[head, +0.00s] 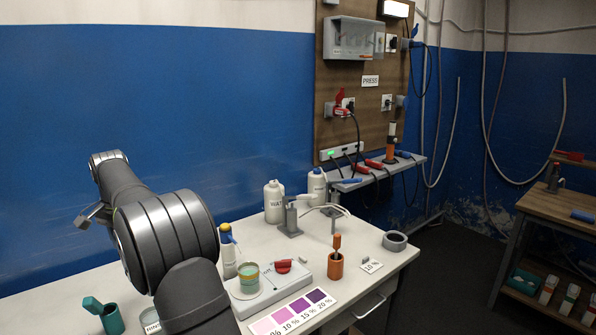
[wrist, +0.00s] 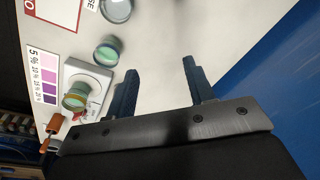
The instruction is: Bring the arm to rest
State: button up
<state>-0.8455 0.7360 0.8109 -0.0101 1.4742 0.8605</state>
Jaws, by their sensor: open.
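My arm stands raised over the left part of the white table (head: 400,257) in the head view, and its links hide much of what lies behind it. I cannot make out the fingertips there. In the wrist view my gripper (wrist: 160,67) is open, with its two dark fingers apart and nothing between them. It hangs above the table, clear of the glassware. A beaker with greenish content (wrist: 75,100) stands on a white stirrer (wrist: 92,75) beside the fingers. The stirrer with its red knob also shows in the head view (head: 300,280).
White bottles (head: 273,203) stand at the back. A teal cup (head: 111,320) stands front left. A wooden panel (head: 350,90) rises behind. Air above the table is clear.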

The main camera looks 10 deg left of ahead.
jog(key=w+d+r, duration=0.1)
jog(key=w+d, duration=0.5)
jog(key=d, duration=0.1)
jog(key=shift+w+d+r, duration=0.2)
jog(key=shift+w+r, duration=0.05)
jog(key=shift+w, duration=0.1)
jog(key=o, duration=1.1)
jog(key=s+d+f+n+t+y, duration=0.2)
jog(key=s+d+f+n, duration=0.4)
jog(key=s+d+n, duration=0.4)
jog(key=shift+m, duration=0.4)
jog(key=x, duration=0.3)
jog(key=w+x, duration=0.1)
jog(key=x, duration=0.3)
jog(key=w+d+x, duration=0.1)
jog(key=x, duration=0.2)
jog(key=shift+w+f, duration=0.2)
jog(key=v, duration=1)
jog(key=shift+s+d, duration=0.1)
jog(key=shift+d, duration=0.05)
